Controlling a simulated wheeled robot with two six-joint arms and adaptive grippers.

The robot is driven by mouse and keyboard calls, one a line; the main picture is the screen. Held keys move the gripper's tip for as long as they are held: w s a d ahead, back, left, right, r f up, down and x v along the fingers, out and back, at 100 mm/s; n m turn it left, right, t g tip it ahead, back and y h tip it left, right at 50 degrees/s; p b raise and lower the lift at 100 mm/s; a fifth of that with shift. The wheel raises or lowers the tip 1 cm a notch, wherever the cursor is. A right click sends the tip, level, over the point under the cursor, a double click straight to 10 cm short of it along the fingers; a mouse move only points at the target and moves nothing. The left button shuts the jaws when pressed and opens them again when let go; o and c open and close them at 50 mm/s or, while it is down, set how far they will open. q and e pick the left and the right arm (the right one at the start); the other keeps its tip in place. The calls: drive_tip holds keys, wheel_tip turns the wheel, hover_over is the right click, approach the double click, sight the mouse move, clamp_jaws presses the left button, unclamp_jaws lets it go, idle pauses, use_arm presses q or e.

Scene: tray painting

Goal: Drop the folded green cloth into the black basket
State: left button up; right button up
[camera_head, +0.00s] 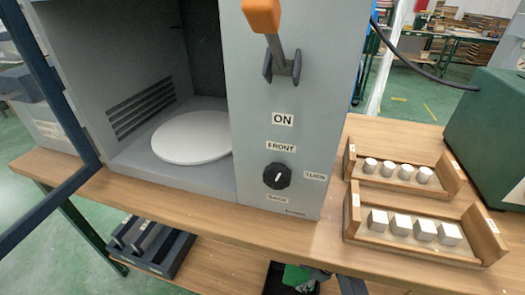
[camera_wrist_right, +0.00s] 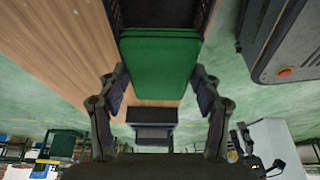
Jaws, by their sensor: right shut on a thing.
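The folded green cloth (camera_head: 296,276) shows at the bottom edge of the head view, over the black basket (camera_head: 273,278). My right gripper (camera_head: 318,278) is beside it, mostly cut off by the frame. In the right wrist view the cloth (camera_wrist_right: 160,60) lies between the fingers of my right gripper (camera_wrist_right: 161,90), which is shut on it. The dark basket (camera_wrist_right: 160,12) shows at the top of that view, behind the cloth's far end. I cannot tell whether the cloth touches the basket. My left gripper is out of view.
A grey machine (camera_head: 290,150) with an open chamber and a white disc (camera_head: 192,137) stands on the wooden table (camera_head: 140,200). Two wooden trays of white pieces (camera_head: 350,185) (camera_head: 352,228) stand at right. A dark rack (camera_head: 150,245) sits on the lower shelf.

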drive_tip(key=o, duration=1.4)
drive_tip(key=v, duration=0.7)
drive_tip(key=shift+s+d+r, duration=0.1)
drive_tip(key=shift+r, duration=0.1)
drive_tip(key=shift+f, duration=0.1)
